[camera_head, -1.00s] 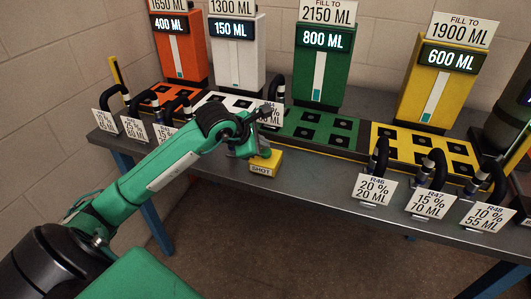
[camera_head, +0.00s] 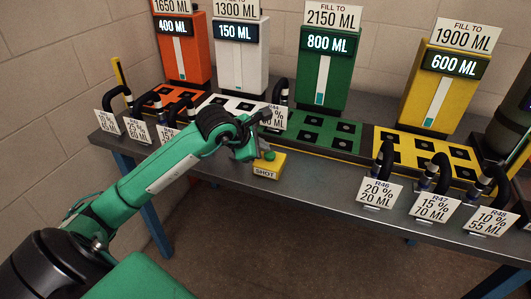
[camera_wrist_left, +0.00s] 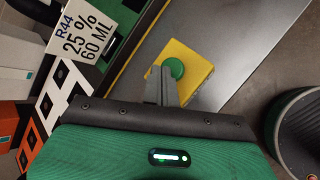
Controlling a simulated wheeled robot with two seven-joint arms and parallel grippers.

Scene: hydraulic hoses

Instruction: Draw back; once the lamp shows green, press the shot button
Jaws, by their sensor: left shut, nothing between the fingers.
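The shot button is a small yellow box (camera_head: 272,169) with a "SHOT" label and a green dome (camera_head: 268,155) on top, near the table's front edge. In the left wrist view, the yellow box (camera_wrist_left: 205,68) and its round green dome (camera_wrist_left: 173,67) lie just past my fingertips. My left gripper (camera_head: 246,155) is shut and empty, just left of the dome; it also shows in the left wrist view (camera_wrist_left: 163,86). They look apart in the head view, but the exact gap is unclear. I see no separate lamp. My right gripper is out of view.
Orange (camera_head: 184,60), white (camera_head: 243,65), green (camera_head: 322,70) and yellow (camera_head: 439,90) dispensers stand at the back, with coloured socket pads before them. Black hoses with tags, such as R46 (camera_head: 379,190), line the front edge. Bare tabletop (camera_head: 318,178) lies right of the button.

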